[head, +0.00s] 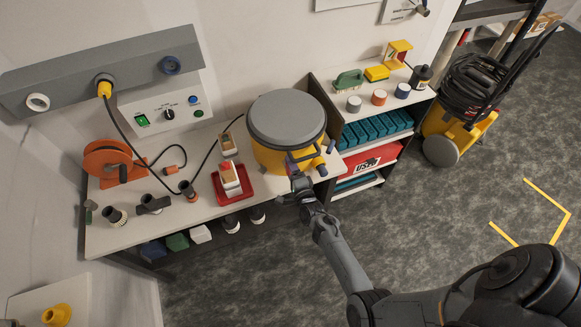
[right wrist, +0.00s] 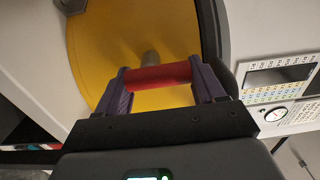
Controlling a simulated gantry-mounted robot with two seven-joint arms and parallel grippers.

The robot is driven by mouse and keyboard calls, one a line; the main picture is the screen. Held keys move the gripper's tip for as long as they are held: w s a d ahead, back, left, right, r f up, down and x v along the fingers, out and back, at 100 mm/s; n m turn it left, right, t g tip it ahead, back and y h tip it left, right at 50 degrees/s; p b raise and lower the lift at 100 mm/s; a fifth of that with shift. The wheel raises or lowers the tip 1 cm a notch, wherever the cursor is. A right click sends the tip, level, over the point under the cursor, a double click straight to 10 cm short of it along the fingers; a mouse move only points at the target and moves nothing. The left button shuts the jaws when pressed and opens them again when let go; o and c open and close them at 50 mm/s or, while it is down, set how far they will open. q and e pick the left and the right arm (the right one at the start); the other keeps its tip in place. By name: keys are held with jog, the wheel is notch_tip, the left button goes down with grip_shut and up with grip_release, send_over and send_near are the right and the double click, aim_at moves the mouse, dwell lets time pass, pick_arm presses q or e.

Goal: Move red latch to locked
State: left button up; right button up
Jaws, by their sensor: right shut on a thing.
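The red latch (right wrist: 160,77) is a short red cylinder in the right wrist view, in front of the yellow side of a drum. A grey stub shows behind it. My right gripper (right wrist: 158,84) is shut on it, with one purple finger at each end of the cylinder. In the head view my right gripper (head: 304,157) is at the front of the yellow drum (head: 268,155) with a grey lid (head: 287,117). The latch cannot be made out there, behind the fingers. My left gripper is not in view.
The drum stands on a white bench (head: 140,237). A red tray (head: 221,192) sits to its left, and an orange reel (head: 108,160) farther left. A shelf unit (head: 362,139) stands right of the drum. The floor in front is clear.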

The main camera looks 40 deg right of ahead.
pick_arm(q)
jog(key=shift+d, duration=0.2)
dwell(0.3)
pick_arm(e)
jog(key=o, duration=1)
jog(key=shift+c, duration=0.2)
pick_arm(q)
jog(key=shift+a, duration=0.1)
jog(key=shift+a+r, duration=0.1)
pick_arm(e)
jog(key=shift+r, duration=0.1)
